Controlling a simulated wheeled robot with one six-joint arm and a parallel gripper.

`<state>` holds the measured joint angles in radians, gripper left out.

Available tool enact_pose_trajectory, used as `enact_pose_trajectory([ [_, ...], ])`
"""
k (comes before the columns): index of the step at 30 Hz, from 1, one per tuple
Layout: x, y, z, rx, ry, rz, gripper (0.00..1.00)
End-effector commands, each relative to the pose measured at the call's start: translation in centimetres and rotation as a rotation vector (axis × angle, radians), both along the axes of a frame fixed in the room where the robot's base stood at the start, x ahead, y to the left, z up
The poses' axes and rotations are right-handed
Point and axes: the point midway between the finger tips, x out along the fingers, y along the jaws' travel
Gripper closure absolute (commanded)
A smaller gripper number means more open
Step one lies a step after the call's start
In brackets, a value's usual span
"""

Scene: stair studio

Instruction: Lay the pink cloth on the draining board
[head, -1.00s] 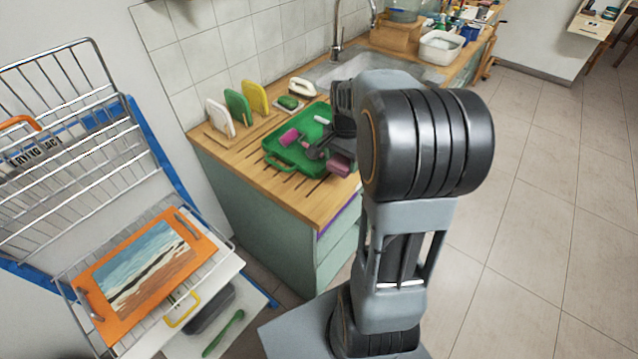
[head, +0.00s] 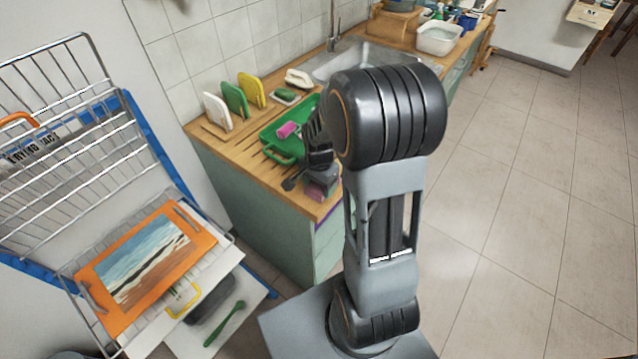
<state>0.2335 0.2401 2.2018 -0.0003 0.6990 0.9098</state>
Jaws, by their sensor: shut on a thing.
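The pink cloth (head: 318,191) shows as a small mauve-pink bunch at my gripper (head: 305,184), over the front corner of the wooden counter. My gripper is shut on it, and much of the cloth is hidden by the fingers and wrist. I cannot tell whether the cloth touches the wood. The draining board (head: 222,146) is the part of the wooden counter with dark grooves, left of the sink. Part of it lies under a green tray (head: 276,141), which is partly hidden by my arm.
A pink object (head: 288,130) lies at the green tray. White, green (head: 235,98) and yellow boards stand upright along the wall. A sink (head: 345,62) lies beyond. A wire drying rack (head: 75,130) with an orange-framed painting (head: 148,262) stands left. Floor at right is clear.

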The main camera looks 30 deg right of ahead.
Motion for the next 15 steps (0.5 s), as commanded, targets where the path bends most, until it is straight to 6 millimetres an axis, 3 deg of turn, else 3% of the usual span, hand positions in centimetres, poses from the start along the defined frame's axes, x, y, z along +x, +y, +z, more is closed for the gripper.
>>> enact_pose_trajectory([
  [5,-0.1,0.03,-0.16,0.001,0.004,0.0,0.52],
  [6,-0.1,0.03,-0.17,0.001,0.004,0.0,0.29],
  [13,-0.08,0.02,-0.13,0.001,0.003,0.0,0.07],
  [15,-0.07,0.01,-0.11,0.001,0.003,0.0,0.07],
])
